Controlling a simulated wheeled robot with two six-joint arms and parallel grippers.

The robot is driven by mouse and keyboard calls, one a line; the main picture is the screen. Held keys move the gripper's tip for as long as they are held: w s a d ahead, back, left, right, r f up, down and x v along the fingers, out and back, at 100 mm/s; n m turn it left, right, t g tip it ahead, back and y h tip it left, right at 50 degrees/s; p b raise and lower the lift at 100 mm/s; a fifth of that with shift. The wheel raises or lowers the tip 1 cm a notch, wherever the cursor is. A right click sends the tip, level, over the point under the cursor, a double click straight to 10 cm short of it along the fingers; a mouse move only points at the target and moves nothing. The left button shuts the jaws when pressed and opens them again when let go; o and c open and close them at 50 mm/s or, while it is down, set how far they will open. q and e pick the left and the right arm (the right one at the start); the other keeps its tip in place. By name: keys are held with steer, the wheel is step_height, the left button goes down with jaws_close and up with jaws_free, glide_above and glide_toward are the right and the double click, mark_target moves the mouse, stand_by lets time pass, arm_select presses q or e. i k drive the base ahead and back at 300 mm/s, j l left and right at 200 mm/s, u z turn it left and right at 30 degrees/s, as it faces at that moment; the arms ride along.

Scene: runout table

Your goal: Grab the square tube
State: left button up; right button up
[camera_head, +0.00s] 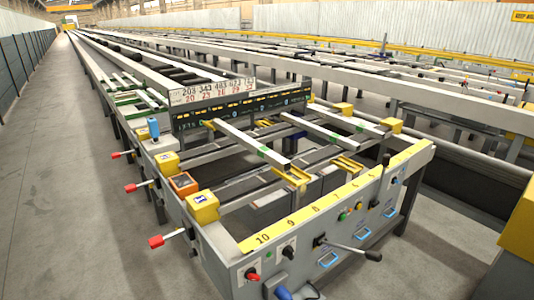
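Two long pale bars with green marks lie across the near end of the runout table (222,240). The left bar (245,140) runs from the dark display panel toward a yellow bracket (291,178). The right bar (318,131) lies roughly parallel to it and ends near another yellow bracket (346,165). Either could be the square tube; I cannot tell their cross-section at this size. Neither of my grippers shows in this view, so nothing is seen touching the bars.
Red-tipped levers (156,241) stick out on the table's left side. Yellow boxes (203,207) and an orange box (184,184) line that edge. The front panel has knobs, buttons and a black-tipped lever (372,255). Open grey floor (60,200) lies to the left.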

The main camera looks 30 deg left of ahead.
mark_target(278, 162)
steer(key=j+z, duration=0.95)
steer(key=j, duration=0.1)
